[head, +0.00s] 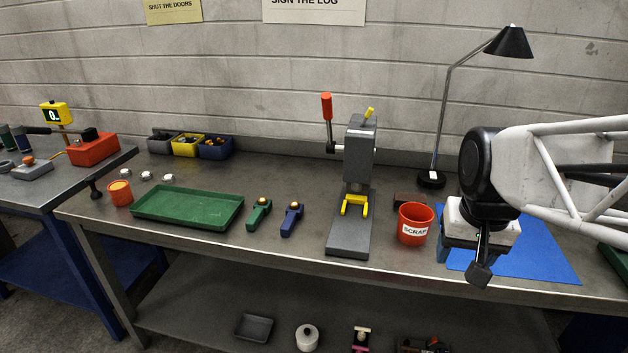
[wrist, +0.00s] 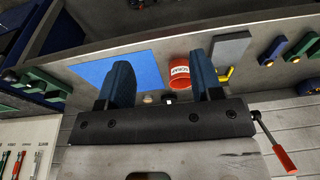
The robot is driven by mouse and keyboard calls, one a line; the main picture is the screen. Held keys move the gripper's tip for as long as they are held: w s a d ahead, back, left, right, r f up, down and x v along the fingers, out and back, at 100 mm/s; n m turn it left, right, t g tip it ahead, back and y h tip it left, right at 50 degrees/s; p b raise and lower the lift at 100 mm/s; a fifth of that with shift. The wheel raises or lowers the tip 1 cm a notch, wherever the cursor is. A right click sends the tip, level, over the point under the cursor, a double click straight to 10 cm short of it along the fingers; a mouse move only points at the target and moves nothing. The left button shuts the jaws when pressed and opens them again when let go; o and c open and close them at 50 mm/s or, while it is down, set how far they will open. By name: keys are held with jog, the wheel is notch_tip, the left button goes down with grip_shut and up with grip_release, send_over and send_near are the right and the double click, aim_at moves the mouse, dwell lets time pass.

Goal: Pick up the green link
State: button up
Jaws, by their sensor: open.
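The green link (head: 259,213) lies on the bench between the green tray and the blue link (head: 292,219). It has a small gold-coloured knob on top. My gripper (head: 481,272) is at the right of the head view, over the blue mat, well to the right of the green link. In the wrist view its two fingers (wrist: 162,82) stand wide apart with nothing between them.
The grey press (head: 359,155) with a red-knobbed lever and the red scrap cup (head: 414,224) stand between my gripper and the links. A lamp (head: 445,110) stands behind. The green tray (head: 187,226) is left of the green link. Bench in front of the links is clear.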

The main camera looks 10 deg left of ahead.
jog(key=w+a, duration=0.9)
jog(key=w, duration=0.3)
jog(key=g, duration=0.2)
send_over(254, 216)
jog(key=f, duration=1.6)
jog(key=shift+d+f, duration=0.2)
jog(key=shift+d, duration=0.1)
jog(key=shift+a+f, duration=0.25)
jog(key=shift+a, duration=0.1)
jog(key=shift+f, duration=1.25)
jog(key=shift+f, duration=0.1)
jog(key=shift+f, duration=2.5)
